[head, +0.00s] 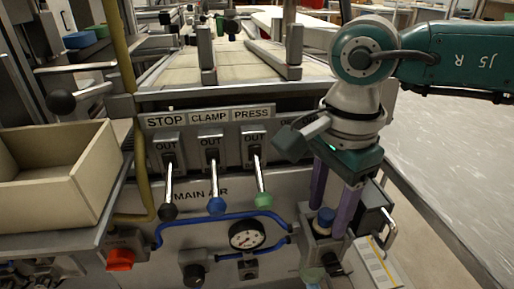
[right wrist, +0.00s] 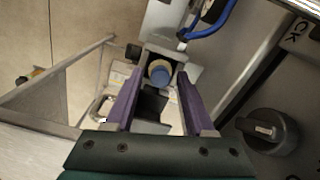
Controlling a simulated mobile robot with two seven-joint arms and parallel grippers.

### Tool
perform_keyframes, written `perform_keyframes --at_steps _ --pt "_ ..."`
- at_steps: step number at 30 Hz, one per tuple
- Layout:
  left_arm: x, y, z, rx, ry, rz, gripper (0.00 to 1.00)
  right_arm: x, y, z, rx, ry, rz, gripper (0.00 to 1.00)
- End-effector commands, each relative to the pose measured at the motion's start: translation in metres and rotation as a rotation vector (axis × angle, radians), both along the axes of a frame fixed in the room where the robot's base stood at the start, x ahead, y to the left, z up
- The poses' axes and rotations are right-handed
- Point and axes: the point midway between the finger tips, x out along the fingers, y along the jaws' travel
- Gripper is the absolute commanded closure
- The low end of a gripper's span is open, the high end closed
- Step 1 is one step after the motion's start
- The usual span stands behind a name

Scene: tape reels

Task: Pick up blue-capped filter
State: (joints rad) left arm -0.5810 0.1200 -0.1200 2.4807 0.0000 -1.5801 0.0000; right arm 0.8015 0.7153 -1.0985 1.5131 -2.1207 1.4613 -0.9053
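In the right wrist view the right gripper (right wrist: 160,84) shows a gap between each finger and the cap. The filter's lower part is mostly hidden. My left gripper is not in view.
A pressure gauge (head: 247,235) and blue air hose (head: 190,224) are left of the filter. Levers with black, blue and green (head: 263,200) knobs stick out above. A dark box with a handle (head: 376,217) is close on the right. An open tan bin (head: 60,185) stands left.

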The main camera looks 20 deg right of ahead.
Motion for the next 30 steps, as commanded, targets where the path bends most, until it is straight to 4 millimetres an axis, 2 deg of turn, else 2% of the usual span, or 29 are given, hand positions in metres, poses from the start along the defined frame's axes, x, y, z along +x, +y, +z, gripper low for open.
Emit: perform_keyframes --at_steps 2,14,30 --pt "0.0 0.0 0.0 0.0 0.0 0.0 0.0 0.0001 0.0 0.0002 0.0 0.0 0.0 0.56" --pt "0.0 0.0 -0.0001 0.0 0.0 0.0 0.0 0.0002 -0.0001 0.0004 0.0 -0.001 0.0 1.0" --pt "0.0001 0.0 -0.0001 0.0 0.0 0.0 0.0 0.0002 0.0 0.0004 0.0 -0.001 0.0 1.0"
